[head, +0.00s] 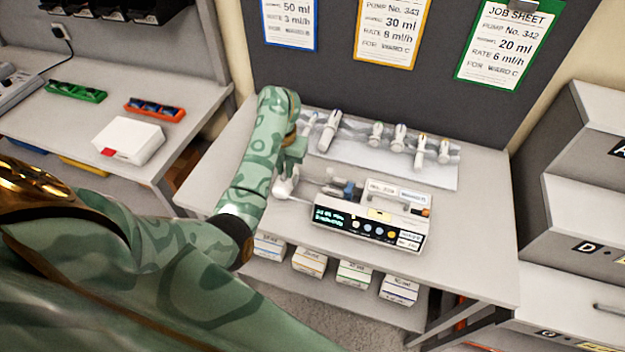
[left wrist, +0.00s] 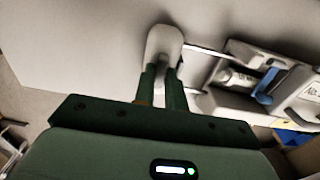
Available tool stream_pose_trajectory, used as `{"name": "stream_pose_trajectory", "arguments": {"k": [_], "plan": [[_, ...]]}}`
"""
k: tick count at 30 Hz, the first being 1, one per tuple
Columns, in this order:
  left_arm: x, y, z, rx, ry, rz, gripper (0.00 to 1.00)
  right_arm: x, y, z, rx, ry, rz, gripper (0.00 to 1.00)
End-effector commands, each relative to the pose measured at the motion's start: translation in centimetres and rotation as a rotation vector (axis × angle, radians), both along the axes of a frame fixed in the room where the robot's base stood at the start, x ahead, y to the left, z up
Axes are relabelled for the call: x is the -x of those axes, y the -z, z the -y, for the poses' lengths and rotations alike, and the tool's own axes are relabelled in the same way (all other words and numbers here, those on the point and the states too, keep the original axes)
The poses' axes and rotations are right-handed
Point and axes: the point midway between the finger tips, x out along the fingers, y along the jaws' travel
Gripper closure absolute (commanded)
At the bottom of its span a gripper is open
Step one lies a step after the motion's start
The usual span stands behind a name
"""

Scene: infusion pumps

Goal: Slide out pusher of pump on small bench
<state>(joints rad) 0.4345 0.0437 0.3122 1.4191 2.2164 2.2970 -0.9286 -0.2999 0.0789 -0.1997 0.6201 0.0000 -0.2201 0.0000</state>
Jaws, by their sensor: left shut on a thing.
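The infusion pump (head: 370,222) stands on the small bench (head: 470,265), its lit display and buttons facing the near side. Its white pusher (head: 284,187) sticks out from the pump's left end. The wrist view shows the rounded pusher head (left wrist: 165,42) with a thin rod running from it toward the pump body (left wrist: 275,85). My left gripper (left wrist: 162,72) is shut on the pusher head; in the head view the gripper (head: 290,165) is partly hidden by its own arm. A blue clamp (left wrist: 268,85) shows on the pump. My right gripper is out of view.
A clear tray (head: 350,150) with several syringes lies behind the pump. Labelled boxes (head: 310,262) sit on the shelf below. Job sheets (head: 510,45) hang on the dark board behind. The bench right of the pump is clear.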

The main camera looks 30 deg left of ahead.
Motion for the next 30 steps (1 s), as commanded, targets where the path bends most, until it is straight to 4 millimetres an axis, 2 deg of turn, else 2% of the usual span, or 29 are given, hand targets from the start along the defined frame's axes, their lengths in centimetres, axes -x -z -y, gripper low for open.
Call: {"name": "stream_pose_trajectory", "arguments": {"k": [30], "plan": [[0.26, 0.00, -1.01, 0.000, 0.000, -0.001, 0.95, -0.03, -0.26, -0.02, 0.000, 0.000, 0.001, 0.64]]}}
